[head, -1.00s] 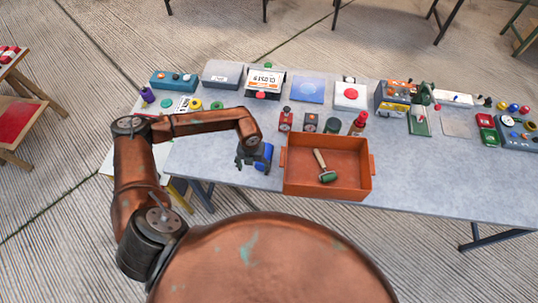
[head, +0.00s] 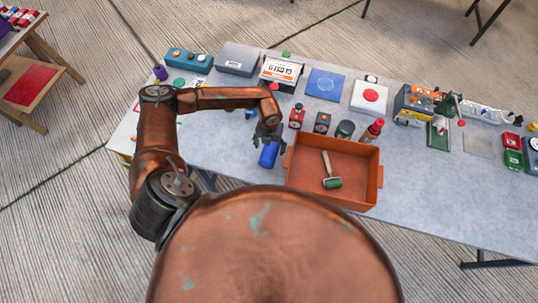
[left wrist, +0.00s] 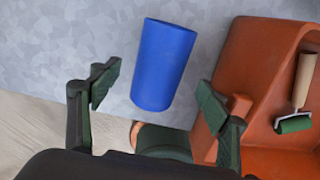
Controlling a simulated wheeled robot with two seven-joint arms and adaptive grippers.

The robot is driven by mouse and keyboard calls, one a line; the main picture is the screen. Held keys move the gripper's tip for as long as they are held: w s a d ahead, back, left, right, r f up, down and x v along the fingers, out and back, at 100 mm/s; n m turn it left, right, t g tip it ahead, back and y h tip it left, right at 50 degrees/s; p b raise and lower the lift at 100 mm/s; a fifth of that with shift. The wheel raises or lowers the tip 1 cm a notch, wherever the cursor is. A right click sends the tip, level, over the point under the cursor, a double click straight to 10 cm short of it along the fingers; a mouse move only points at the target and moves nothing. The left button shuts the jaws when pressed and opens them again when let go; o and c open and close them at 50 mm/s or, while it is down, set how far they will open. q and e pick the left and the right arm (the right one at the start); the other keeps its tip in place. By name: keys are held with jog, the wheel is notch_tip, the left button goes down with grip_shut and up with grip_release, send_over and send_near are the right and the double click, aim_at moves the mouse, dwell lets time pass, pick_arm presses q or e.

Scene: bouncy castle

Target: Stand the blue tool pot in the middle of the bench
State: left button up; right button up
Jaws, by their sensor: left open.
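The blue tool pot (head: 269,154) is by the bench's front edge, just left of the orange tray. In the left wrist view the pot (left wrist: 162,65) is a plain tapered cylinder seen from its side; I cannot tell for sure whether it stands or lies. My left gripper (head: 268,137) is open and empty at the pot's far side in the head view. In the left wrist view its two fingers (left wrist: 152,90) are spread wide, with the pot beyond and between them, gripped by neither. The grey bench (head: 430,199) runs across the picture. My right gripper is not in view.
The orange tray (head: 333,200) holds a green-headed roller (head: 331,172). Behind it stand small bottles and pots, including a red one (head: 373,130). Boxes and devices line the back, among them a white panel with a red button (head: 370,96).

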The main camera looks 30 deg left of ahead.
aim_at(269, 150)
pick_arm(q)
notch_tip(269, 150, down, 5)
jog(key=shift+r, duration=0.2)
jog(key=shift+f, duration=0.25)
jog(key=shift+r, duration=0.1)
jog(key=c, duration=1.7)
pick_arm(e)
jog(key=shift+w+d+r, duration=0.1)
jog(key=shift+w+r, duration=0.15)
